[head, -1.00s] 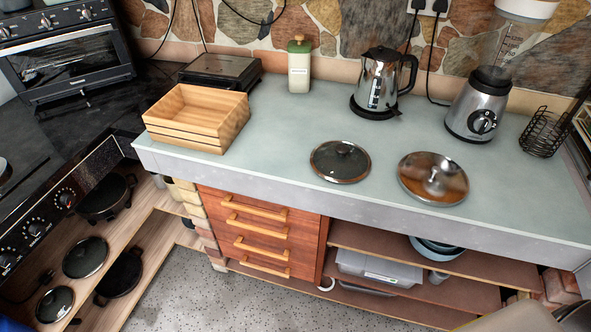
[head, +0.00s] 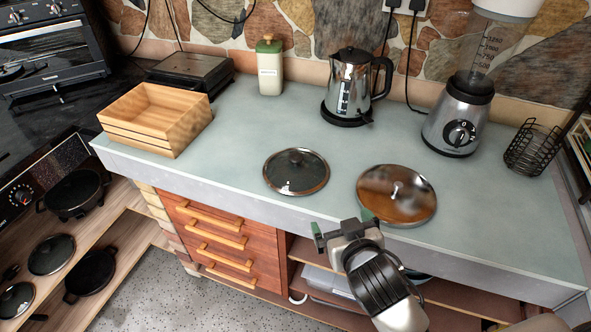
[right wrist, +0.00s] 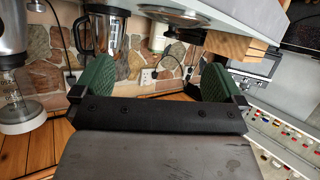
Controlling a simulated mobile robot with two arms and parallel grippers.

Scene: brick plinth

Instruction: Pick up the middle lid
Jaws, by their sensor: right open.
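Two round lids lie apart on the grey-green worktop in the head view. The left one is a dark glass lid (head: 296,172) with a dark knob and brown rim. The right one is a shiny metallic lid (head: 396,195) with a small bright knob. More dark lids, a larger (head: 51,254) and a smaller (head: 16,300), are on the low shelves at left. My right gripper (head: 340,226) is open and empty at the worktop's front edge, near the metallic lid. Its green fingers (right wrist: 156,83) are spread apart in the right wrist view. My left gripper is not in view.
The worktop (head: 235,130) carries a wooden box (head: 150,140), a cream bottle (head: 270,72), a kettle (head: 349,85), a blender (head: 459,120) and a wire basket (head: 532,147). Its front edge is close to my right gripper.

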